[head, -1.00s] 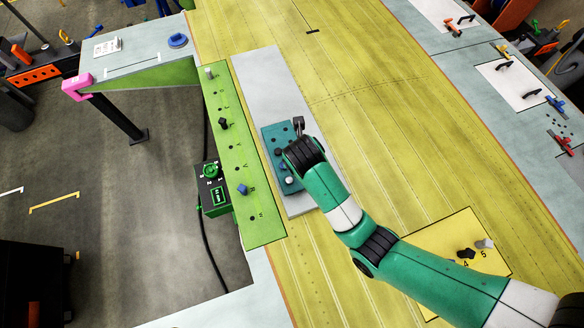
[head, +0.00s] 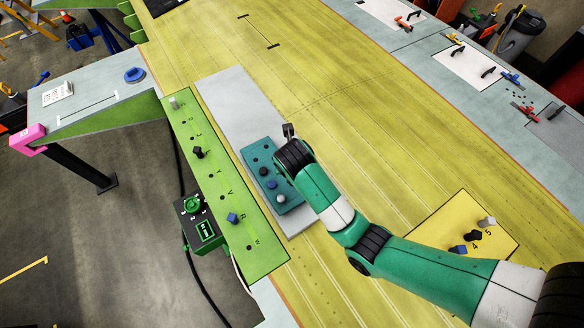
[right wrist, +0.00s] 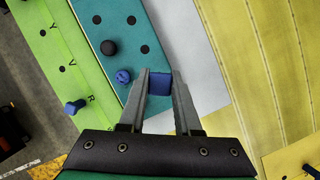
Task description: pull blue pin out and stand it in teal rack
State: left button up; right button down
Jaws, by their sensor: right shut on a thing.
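My right gripper (right wrist: 159,88) is shut on a blue pin (right wrist: 159,83), just off the right edge of the teal rack (right wrist: 136,10). In the head view my right gripper (head: 289,131) is beside the rack (head: 256,149), and the held pin cannot be made out. The rack holds a black pin (head: 263,171), a blue pin (head: 271,184) and a white pin (head: 282,198). My left gripper is not in view.
The green bar also carries a black pin (head: 198,153) and a pale pin (head: 173,103). A grey plate (head: 226,103) lies under the rack. A yellow plate (head: 440,225) with several pins is at lower right. A black control box (head: 200,222) stands left of the bar.

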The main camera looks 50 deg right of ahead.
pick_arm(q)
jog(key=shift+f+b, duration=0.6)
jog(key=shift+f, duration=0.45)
pick_arm(e)
jog(key=shift+f, duration=1.1)
jog(key=shift+f+b, duration=1.4)
jog(key=shift+f, duration=0.05)
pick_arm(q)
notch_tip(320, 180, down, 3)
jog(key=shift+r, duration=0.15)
pick_arm(e)
jog(key=c, duration=0.5)
grip_release()
jog(key=shift+r, duration=0.15)
